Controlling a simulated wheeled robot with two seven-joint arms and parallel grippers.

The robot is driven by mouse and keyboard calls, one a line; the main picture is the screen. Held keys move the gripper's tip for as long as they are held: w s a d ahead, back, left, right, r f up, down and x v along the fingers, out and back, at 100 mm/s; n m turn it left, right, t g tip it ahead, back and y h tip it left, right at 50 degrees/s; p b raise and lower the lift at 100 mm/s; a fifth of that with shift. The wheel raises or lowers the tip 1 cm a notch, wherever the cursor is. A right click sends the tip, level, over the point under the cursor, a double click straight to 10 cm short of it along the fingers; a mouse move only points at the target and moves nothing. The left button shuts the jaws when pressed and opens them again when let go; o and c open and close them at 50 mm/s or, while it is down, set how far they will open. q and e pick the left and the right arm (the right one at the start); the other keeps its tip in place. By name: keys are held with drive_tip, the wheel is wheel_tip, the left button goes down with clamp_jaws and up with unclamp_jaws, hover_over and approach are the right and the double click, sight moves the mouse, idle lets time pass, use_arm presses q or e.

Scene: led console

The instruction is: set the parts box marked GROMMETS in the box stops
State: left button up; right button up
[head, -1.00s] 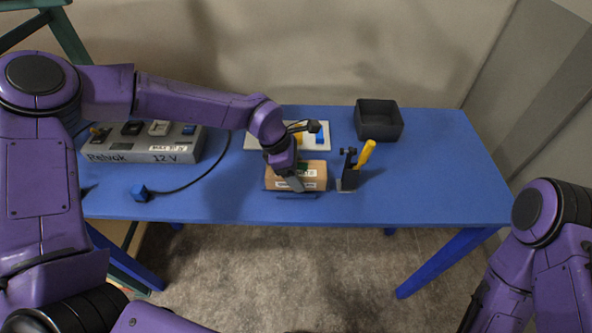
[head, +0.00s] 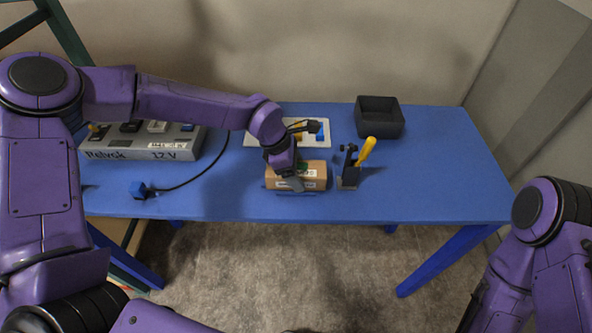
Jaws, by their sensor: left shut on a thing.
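I cannot tell whether the box rests fully on the table. My right gripper is out of view; only my right arm shows at the lower right.
A clamp with a yellow handle (head: 366,151) stands just right of the box. A black open bin (head: 379,119) is at the back right. A white board (head: 259,138) with coloured parts lies behind the box. A grey console (head: 147,147) and a cabled blue block (head: 138,190) are at left.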

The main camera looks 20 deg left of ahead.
use_arm(q)
drive_tip(key=shift+f, duration=0.1)
drive_tip(key=o, duration=1.2)
drive_tip(key=shift+a+r, duration=0.2)
drive_tip(key=shift+r, duration=0.25)
drive_tip(key=b+v, duration=0.2)
drive_tip(key=v, duration=0.7)
drive_tip(key=shift+s+r, duration=0.1)
drive_tip(key=shift+r, duration=0.2)
drive_tip(key=shift+a, duration=0.1)
